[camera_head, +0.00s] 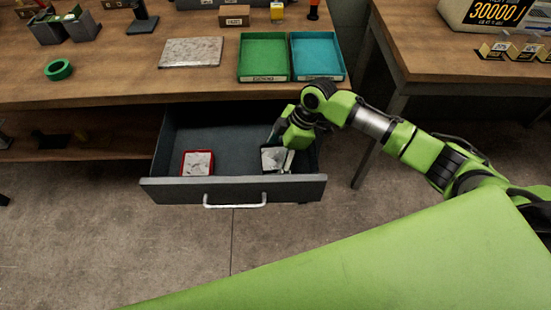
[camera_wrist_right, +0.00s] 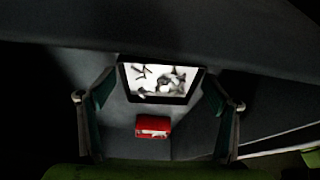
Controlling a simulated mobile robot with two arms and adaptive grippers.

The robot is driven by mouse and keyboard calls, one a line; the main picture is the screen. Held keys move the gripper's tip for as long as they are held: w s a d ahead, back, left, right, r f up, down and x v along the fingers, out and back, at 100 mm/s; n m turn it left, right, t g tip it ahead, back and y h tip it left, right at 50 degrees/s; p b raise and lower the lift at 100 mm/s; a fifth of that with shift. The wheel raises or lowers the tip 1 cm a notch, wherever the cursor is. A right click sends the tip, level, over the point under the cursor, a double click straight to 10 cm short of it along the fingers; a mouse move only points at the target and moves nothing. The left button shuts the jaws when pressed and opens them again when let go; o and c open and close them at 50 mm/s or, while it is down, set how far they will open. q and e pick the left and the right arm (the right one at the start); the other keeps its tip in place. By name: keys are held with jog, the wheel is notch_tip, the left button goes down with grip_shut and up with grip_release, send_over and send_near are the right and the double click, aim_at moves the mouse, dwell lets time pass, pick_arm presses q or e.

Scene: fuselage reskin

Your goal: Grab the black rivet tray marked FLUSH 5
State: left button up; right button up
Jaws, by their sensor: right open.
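A small black-rimmed tray (camera_head: 271,155) with pale metal pieces sits in the right part of the open drawer. It also shows in the right wrist view (camera_wrist_right: 188,98), between my fingers and beyond them. I cannot read a FLUSH 5 mark on it. My right gripper (camera_head: 281,148) reaches down into the drawer at this tray and partly hides it. In the wrist view my right gripper (camera_wrist_right: 160,88) is open, with one finger to each side of the tray. I cannot tell whether a finger touches it. My left gripper is not in view.
A red tray (camera_head: 197,170) lies in the left part of the drawer (camera_head: 232,188), which has a front handle. Above on the workbench (camera_head: 110,78) are a green tray (camera_head: 263,57), a teal tray (camera_head: 317,57) and a pale plate (camera_head: 191,52). Drawer walls surround my gripper.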

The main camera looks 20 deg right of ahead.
jog(key=c, duration=1.3)
jog(key=shift+c, duration=0.7)
jog(key=shift+r, duration=0.15)
